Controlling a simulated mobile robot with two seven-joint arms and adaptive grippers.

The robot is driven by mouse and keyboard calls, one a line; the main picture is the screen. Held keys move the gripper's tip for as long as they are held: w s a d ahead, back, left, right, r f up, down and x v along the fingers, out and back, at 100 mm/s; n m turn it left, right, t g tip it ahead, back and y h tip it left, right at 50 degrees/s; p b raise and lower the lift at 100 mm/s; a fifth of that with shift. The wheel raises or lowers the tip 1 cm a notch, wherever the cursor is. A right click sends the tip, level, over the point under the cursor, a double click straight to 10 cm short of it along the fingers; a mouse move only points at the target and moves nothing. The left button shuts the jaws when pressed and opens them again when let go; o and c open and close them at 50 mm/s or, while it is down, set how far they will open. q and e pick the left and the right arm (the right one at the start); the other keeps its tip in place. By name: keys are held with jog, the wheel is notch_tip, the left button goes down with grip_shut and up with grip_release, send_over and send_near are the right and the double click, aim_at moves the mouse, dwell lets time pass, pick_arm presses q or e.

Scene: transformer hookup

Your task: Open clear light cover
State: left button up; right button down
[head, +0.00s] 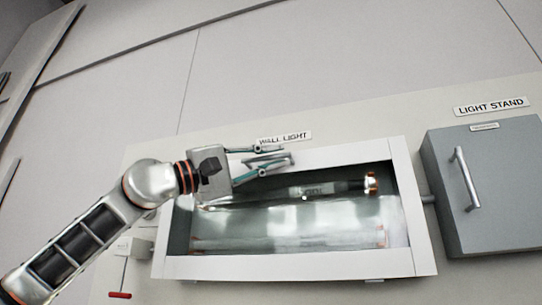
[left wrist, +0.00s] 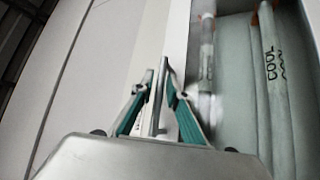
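The clear light cover (head: 300,235) is a see-through panel in a white frame on the wall, below a "WALL LIGHT" label (head: 284,138); it looks closed. A grey bar handle (head: 268,161) sits at its top edge. My left gripper (head: 283,154) is at this handle with its fingers apart, one on each side. In the left wrist view the handle bar (left wrist: 160,95) stands between the two fingertips (left wrist: 160,75), with narrow gaps; contact is not clear. A tube marked "COOL" (head: 325,190) shows behind the cover. My right gripper is not in view.
A grey box (head: 490,185) with a bar handle (head: 466,178) stands at the right under a "LIGHT STAND" label (head: 491,106). A small white box (head: 132,246) with a red-ended lever (head: 120,295) is at the lower left. The wall above is bare.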

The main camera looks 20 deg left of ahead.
pick_arm(q)
grip_shut()
